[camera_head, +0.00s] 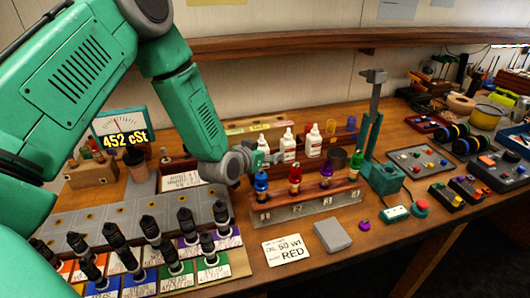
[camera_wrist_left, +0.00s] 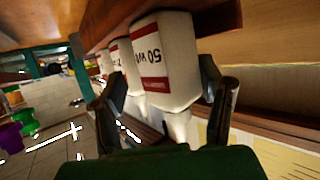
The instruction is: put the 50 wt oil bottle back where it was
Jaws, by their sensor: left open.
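The 50 wt oil bottle, white with a red-and-white label, shows in the left wrist view (camera_wrist_left: 165,62), where the picture looks upside down. Its base meets the wooden rack (camera_wrist_left: 105,28), and its nozzle points toward my palm. In the head view it appears to be the leftmost white bottle (camera_head: 263,143) of a row at the back of the bench. My left gripper (camera_head: 266,158) is at this bottle; in the wrist view its open fingers (camera_wrist_left: 163,80) are on either side of it. Whether they touch it is unclear. My right gripper is out of view.
Two more white bottles (camera_head: 288,145) (camera_head: 313,141) stand to the right. In front is a stand of coloured shocks (camera_head: 295,180). A card reading 50 wt, red (camera_head: 287,251) and a grey block (camera_head: 332,235) lie nearer. A green press (camera_head: 384,177) stands to the right.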

